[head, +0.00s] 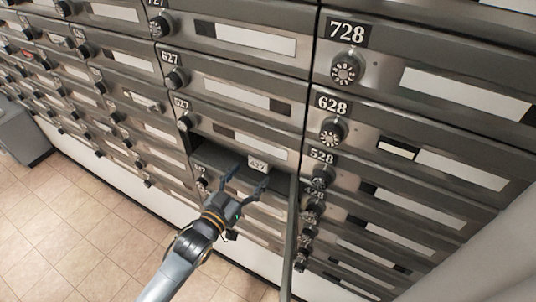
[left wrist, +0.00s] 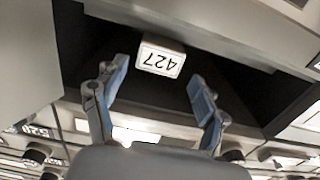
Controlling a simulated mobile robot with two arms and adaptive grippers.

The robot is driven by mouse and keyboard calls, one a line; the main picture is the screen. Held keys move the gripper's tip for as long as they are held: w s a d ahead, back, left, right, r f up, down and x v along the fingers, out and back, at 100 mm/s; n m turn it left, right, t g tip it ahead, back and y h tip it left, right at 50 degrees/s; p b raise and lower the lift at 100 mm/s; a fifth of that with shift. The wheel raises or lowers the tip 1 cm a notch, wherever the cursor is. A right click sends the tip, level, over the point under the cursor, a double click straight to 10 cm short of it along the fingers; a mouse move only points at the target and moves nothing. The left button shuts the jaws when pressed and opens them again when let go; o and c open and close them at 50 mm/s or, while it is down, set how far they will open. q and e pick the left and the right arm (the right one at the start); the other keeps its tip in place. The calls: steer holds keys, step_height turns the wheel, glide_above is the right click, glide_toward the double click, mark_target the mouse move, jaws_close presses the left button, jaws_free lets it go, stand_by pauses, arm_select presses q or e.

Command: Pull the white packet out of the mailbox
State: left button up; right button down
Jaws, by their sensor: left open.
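The white packet (head: 258,165), marked 427, sits in the open mailbox (head: 215,158). In the left wrist view the packet (left wrist: 161,57) shows upside down inside the dark compartment, between and beyond the fingertips. My left gripper (head: 248,181) is open in front of the mailbox opening, its fingers pointing at the packet. In the left wrist view the two blue-padded fingers (left wrist: 159,82) are spread wide with nothing between them, and they look apart from the packet. My right gripper is not in view.
The open mailbox door (head: 291,240) stands out to the right of the opening, close to my left gripper. Closed mailboxes with round dials, such as 628 (head: 333,131), surround it. A grey box (head: 20,135) stands at far left. The tiled floor (head: 75,225) is clear.

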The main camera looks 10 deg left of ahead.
mark_target(257, 164)
arm_select(q)
steer(key=shift+b+x, duration=0.35)
steer(key=shift+x, duration=2.3)
steer(key=shift+c, duration=0.4)
steer(key=c, duration=0.8)
steer(key=shift+r, duration=0.1)
steer(key=shift+c, duration=0.2)
